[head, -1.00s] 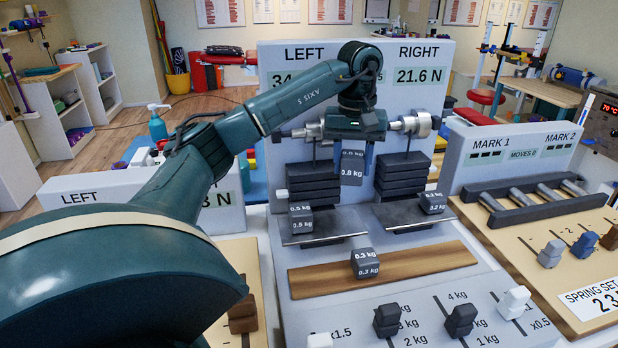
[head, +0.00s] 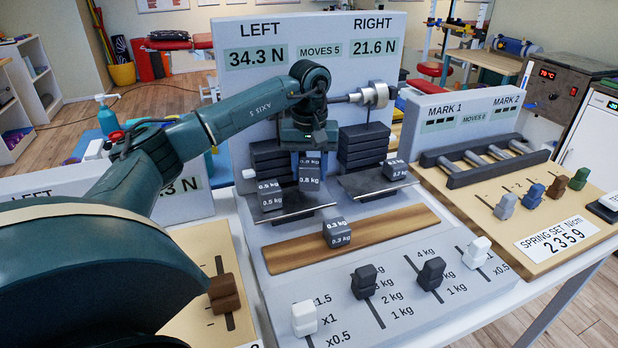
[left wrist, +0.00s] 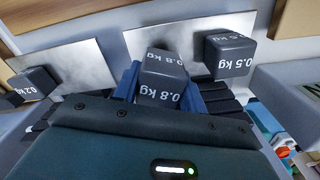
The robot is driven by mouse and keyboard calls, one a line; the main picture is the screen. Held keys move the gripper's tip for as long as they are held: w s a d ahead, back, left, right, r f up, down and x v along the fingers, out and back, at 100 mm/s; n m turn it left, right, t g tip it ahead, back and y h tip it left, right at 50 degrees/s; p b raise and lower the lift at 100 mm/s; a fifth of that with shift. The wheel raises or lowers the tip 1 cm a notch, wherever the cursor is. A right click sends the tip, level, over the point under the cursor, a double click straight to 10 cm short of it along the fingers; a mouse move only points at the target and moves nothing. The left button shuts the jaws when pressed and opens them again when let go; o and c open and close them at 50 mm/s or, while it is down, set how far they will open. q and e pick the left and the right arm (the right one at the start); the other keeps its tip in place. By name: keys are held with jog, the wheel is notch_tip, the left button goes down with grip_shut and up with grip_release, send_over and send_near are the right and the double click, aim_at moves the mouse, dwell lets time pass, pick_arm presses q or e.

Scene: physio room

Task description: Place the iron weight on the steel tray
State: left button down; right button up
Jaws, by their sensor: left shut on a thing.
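My left gripper (head: 309,165) is shut on a dark iron weight (head: 310,174) marked 0.8 kg. In the left wrist view this weight (left wrist: 162,78) sits between blue fingers. In the head view it appears over the back part of the left steel tray (head: 292,210); whether it touches the tray is unclear. A 0.5 kg weight (head: 270,194) stands at the left of that tray and also shows in the left wrist view (left wrist: 230,52). The right steel tray (head: 365,185) carries a 0.2 kg weight (head: 395,168). My right gripper is not in view.
A 0.3 kg weight (head: 337,232) rests on the wooden strip (head: 295,250) in front of the trays. Dark plate stacks (head: 364,145) stand behind the trays. Sliders (head: 363,281) line the front panel. A board with rollers (head: 485,165) is at the right.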

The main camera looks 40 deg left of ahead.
aim_at(309, 162)
pick_arm(q)
jog(key=shift+f, duration=1.1)
jog(key=shift+f, duration=0.1)
jog(key=c, duration=0.8)
grip_release()
jog(key=shift+f, duration=0.1)
notch_tip(309, 162, up, 12)
jog(key=shift+r+p, duration=0.2)
jog(key=shift+p, duration=0.2)
